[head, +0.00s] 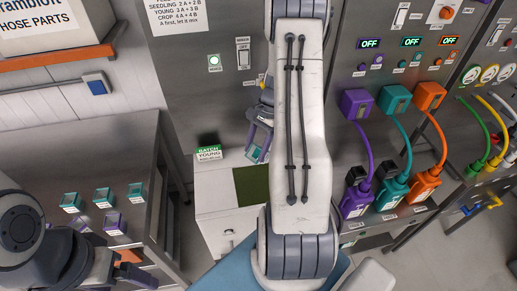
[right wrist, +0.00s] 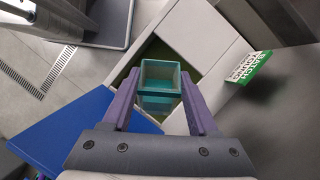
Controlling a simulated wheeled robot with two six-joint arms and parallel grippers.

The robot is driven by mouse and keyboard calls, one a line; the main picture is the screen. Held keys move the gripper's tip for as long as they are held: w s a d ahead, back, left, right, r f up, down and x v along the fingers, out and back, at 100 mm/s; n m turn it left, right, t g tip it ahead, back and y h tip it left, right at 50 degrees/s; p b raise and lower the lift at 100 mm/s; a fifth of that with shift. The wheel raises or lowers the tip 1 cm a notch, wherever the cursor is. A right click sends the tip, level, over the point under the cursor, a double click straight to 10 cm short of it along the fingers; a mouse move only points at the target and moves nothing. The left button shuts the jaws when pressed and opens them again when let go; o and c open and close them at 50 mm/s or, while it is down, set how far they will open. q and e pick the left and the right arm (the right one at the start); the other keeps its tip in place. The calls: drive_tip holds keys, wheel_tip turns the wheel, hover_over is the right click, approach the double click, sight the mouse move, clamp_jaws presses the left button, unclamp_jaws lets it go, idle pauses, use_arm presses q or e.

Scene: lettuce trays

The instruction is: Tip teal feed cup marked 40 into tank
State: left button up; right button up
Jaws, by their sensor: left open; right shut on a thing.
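My right gripper (right wrist: 160,98) is shut on a teal feed cup (right wrist: 158,104), with one purple finger on each side. The cup's open mouth faces the wrist camera, and no number can be read on it. It lies in front of the tank's dark green opening in that view; I cannot tell its height above it. In the head view the tank (head: 215,195) is a white box with a green opening on top. My left gripper (head: 138,268) is open and empty at lower left.
Several teal cups (head: 104,197) and purple cups (head: 115,223) stand on the grey bench at left. A green-and-white batch card (head: 209,153) reading YOUNG stands at the tank's back edge. Purple, teal and orange hose units (head: 396,98) line the right.

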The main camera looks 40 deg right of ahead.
sight(248, 157)
drive_tip(key=a+h+b, duration=0.1)
drive_tip(key=f+h+b, duration=0.1)
drive_tip(key=h+b, duration=0.1)
drive_tip(key=shift+a+h, duration=0.3)
drive_tip(key=shift+a, duration=0.05)
drive_tip(key=shift+a+r+h, duration=0.15)
drive_tip(key=shift+h, duration=0.35)
drive_tip(key=h+b, duration=0.2)
drive_tip(key=b, duration=0.3)
drive_tip(key=a+h+b, duration=0.1)
drive_tip(key=h+b, duration=0.1)
drive_tip(key=b, duration=0.3)
drive_tip(key=h+b, duration=0.2)
drive_tip(key=b, duration=0.3)
drive_tip(key=shift+s+a+t, duration=0.15)
drive_tip(key=shift+a+t, duration=0.15)
drive_tip(key=shift+t, duration=0.1)
